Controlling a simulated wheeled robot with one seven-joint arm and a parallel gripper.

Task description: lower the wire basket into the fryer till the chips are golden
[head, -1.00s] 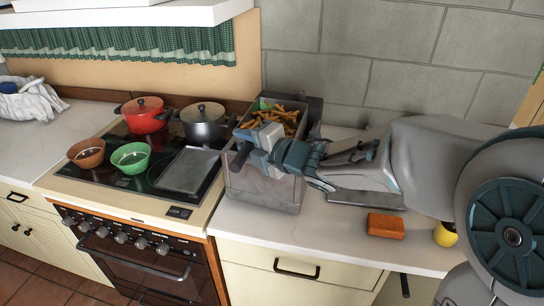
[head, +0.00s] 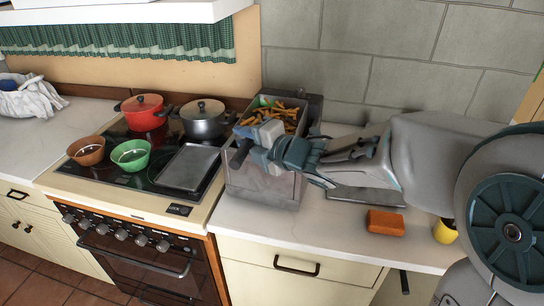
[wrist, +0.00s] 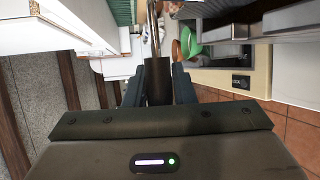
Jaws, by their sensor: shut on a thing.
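The fryer (head: 262,187) is a grey metal box on the counter, right of the hob. Golden-brown chips (head: 284,113) show in its open top. My gripper (head: 256,143) is at the fryer's front left rim. In the wrist view my gripper (wrist: 158,88) is shut on the wire basket's dark handle (wrist: 157,75), and a metal rod runs on from the handle. The basket's wire sides are mostly hidden by the fryer walls, the chips and my gripper, so I cannot tell its exact depth.
The hob at left holds a red pot (head: 144,112), a dark lidded pot (head: 205,119), a brown bowl (head: 87,151), a green bowl (head: 130,155) and a grey tray (head: 187,167). An orange block (head: 385,222) and a yellow item (head: 445,232) lie right. The counter front between is clear.

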